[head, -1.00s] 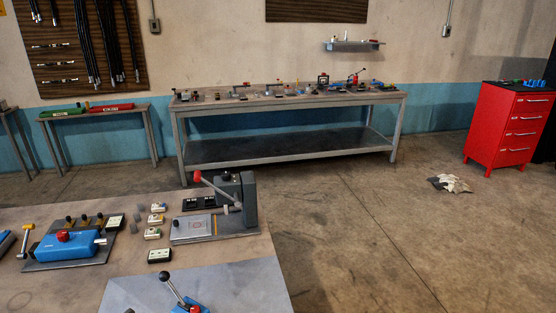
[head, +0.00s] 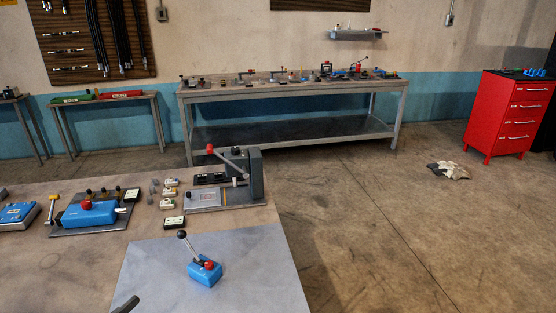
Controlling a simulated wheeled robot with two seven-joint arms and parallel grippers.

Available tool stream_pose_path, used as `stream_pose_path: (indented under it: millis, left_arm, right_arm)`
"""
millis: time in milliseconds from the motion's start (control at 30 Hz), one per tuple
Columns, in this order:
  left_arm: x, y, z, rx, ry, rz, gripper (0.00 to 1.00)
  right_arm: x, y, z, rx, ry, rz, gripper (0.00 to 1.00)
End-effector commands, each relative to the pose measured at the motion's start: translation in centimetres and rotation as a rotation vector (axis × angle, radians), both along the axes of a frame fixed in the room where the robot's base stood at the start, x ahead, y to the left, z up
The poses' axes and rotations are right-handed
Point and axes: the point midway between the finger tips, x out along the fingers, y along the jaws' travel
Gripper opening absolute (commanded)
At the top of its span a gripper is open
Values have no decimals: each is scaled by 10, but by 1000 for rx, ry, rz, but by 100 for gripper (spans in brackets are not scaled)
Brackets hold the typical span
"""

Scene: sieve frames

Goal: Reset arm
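A blue box (head: 205,271) with a red button and a black-knobbed lever (head: 187,247) sits on the grey mat (head: 255,265) at the near table's front. The lever leans up and to the left. Behind it stands a grey press-like device (head: 256,172) with a red-knobbed lever (head: 222,155) leaning up to the left. A small dark angular tip (head: 126,304) at the bottom edge may be part of my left gripper. Only a sliver shows, apart from the blue box, so its fingers cannot be judged. My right gripper is not in view.
Another blue device (head: 92,213) with a red knob stands on the table's left, beside several small labelled blocks (head: 168,204). A long workbench (head: 290,92) and a red drawer cabinet (head: 513,116) stand behind. Gloves (head: 449,171) lie on open floor.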

Motion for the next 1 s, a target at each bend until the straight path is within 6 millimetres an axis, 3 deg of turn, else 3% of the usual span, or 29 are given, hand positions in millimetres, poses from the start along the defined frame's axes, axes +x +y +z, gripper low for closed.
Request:
stream_pose_path:
  millis: [267,567,767,1000]
  left_arm:
    - [-7,-17,-5,103,-32,-46,92]
    - [-24,-52,-18,329,-104,-147,92]
    - [-43,-86,-36,582,-192,-265,92]
    - [-84,-135,-79,1076,-372,-518,92]
  right_arm:
    - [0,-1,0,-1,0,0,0]
    - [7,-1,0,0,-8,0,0]
    - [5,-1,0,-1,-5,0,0]
    - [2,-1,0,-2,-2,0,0]
